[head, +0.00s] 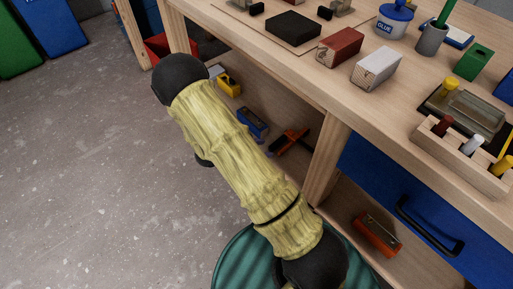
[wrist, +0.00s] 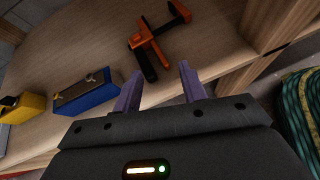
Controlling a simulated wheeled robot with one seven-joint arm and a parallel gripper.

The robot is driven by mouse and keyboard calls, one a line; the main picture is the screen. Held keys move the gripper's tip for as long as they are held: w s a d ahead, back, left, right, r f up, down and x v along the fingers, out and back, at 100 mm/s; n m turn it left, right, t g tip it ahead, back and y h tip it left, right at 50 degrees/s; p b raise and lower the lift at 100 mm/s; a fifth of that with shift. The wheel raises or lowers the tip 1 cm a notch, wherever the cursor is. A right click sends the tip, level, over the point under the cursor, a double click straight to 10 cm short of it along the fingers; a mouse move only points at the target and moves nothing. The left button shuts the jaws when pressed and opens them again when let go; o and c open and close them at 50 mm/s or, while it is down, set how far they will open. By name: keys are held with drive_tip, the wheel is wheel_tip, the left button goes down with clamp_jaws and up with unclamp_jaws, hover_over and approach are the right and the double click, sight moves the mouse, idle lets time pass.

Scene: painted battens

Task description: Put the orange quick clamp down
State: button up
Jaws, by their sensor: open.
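The orange quick clamp (wrist: 143,40), with black handle parts, lies on the wooden lower shelf (wrist: 100,42) of the workbench in the wrist view. It also shows in the head view (head: 294,138), to the right of my arm.
A blue block-like tool (wrist: 87,97) and a yellow one (wrist: 22,112) lie left of the clamp on the shelf. A wooden upright (wrist: 275,22) stands to its right. The bench top (head: 310,68) is above.

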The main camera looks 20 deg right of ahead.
drive_tip(key=s+a+r+m+y, duration=0.3)
drive_tip(key=s+r+m+y, duration=0.3)
drive_tip(key=r+m, duration=0.3)
drive_tip(key=s+a+r+m+y, duration=0.3)
drive_tip(key=s+r+m+y, duration=0.3)
drive_tip(key=r+m, duration=0.3)
drive_tip(key=shift+r+m+t, duration=0.15)
drive_tip(key=shift+m+t, duration=0.15)
drive_tip(key=shift+m, duration=0.1)
drive_tip(key=w+p+v, duration=0.3)
drive_tip(key=p+v, duration=1)
drive_tip(key=w+r+p+v, duration=0.1)
drive_tip(key=w+p+v, duration=0.1)
drive_tip(key=p+v, duration=1.1)
drive_tip(key=w+r+p+v, duration=0.1)
drive_tip(key=w+p+v, duration=0.2)
drive_tip(key=p+v, duration=0.9)
drive_tip(key=shift+w+r+p, duration=0.2)
drive_tip(key=shift+r+p, duration=0.2)
drive_tip(key=shift+p, duration=0.5)
